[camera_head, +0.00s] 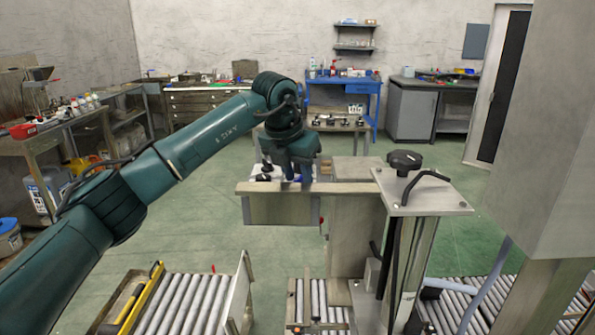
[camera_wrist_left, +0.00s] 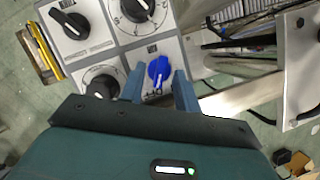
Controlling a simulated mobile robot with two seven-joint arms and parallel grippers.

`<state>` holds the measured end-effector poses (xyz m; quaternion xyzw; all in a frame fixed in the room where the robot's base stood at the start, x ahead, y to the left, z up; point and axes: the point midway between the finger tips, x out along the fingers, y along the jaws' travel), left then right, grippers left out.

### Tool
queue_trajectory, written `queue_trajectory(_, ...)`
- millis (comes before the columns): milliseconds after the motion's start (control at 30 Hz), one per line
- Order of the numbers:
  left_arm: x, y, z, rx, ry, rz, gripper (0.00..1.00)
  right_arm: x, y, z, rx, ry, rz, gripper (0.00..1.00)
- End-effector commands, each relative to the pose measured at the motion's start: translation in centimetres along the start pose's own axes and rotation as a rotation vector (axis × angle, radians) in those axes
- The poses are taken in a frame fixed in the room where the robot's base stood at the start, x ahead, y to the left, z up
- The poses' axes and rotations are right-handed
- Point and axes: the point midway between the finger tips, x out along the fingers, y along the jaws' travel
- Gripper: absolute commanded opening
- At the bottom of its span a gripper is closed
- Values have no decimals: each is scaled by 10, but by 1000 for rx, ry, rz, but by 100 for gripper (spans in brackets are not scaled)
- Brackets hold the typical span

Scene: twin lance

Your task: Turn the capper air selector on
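In the left wrist view a pale panel carries several knobs on separate plates. A blue knob (camera_wrist_left: 158,70) sits on the lower right plate, its pointer toward the lower left of its dial. Black knobs stand at the upper left (camera_wrist_left: 70,23), upper right (camera_wrist_left: 137,8) and lower left (camera_wrist_left: 100,84). The labels are too small to read, so I cannot tell which is the capper air selector. My left gripper (camera_wrist_left: 158,88) is open, its fingers on either side of the blue knob; contact cannot be told. In the head view the left gripper (camera_head: 293,178) hides most of the panel.
A metal post with a top plate (camera_head: 420,192) and black knob (camera_head: 404,160) stands right of the gripper. Roller conveyors (camera_head: 185,303) lie below. A large grey housing (camera_head: 545,130) fills the right side. Open green floor (camera_head: 200,225) lies beyond.

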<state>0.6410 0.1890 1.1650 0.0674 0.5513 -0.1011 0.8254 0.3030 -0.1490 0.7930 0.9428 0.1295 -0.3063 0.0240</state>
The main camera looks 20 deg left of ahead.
Motion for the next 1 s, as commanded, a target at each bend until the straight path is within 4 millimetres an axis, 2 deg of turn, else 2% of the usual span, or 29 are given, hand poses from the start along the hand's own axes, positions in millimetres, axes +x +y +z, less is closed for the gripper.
queue_trajectory(133,0,0,0,0,0,0,30,0,-1,-1,1,2,-1,0)
queue_trajectory(500,0,0,0,1,0,0,0,-1,-2,-4,1,8,-4,0)
queue_trajectory(1000,0,-1,0,-48,0,20,0,-2,-3,3,-4,-2,-8,0)
